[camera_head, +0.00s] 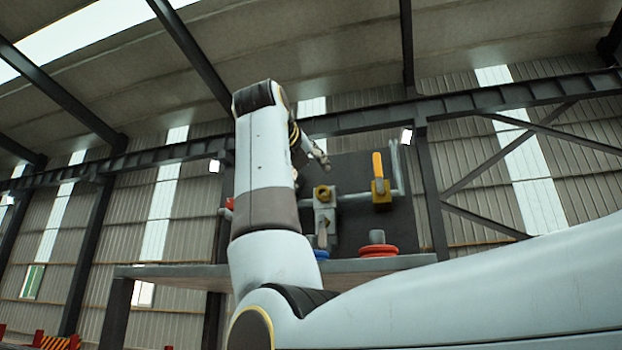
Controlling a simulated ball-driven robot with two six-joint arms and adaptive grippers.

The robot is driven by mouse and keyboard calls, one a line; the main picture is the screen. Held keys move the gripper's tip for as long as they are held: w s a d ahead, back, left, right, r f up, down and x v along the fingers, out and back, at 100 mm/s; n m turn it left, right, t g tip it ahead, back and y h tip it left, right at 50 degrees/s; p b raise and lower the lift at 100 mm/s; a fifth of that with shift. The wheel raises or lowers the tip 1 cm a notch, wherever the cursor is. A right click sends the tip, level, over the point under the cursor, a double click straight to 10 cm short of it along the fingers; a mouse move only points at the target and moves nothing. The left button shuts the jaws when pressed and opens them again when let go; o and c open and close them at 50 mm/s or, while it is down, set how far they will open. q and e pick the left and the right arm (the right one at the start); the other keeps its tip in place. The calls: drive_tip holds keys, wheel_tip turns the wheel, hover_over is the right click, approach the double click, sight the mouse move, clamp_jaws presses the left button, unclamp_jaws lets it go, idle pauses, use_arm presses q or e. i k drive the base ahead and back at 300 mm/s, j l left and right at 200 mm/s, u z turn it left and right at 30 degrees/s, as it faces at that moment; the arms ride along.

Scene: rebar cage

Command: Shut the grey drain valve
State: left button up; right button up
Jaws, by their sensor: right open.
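A dark upright panel (345,170) carries grey pipework and valves. A valve with a grey body (325,213) and a brass-coloured fitting on top stands on it, left of centre. A greyish handle-like part (323,236) shows low on this valve; I cannot tell its exact position. My right arm rises in front of the panel and hides its left part. My right gripper (318,156) is small in view, above the grey valve and apart from it. It is open and holds nothing that I can see. My left gripper is not in view.
A valve with a yellow upright lever (378,166) sits to the right on the pipe. A red round handwheel (378,250) and a blue round part (320,254) are low, near the table (180,272). A red part (229,204) shows left of my arm.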

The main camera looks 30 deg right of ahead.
sight(321, 231)
drive_tip(key=k+j, duration=0.2)
drive_tip(key=j, duration=0.2)
drive_tip(key=k+j, duration=0.45)
drive_tip(key=j, duration=0.3)
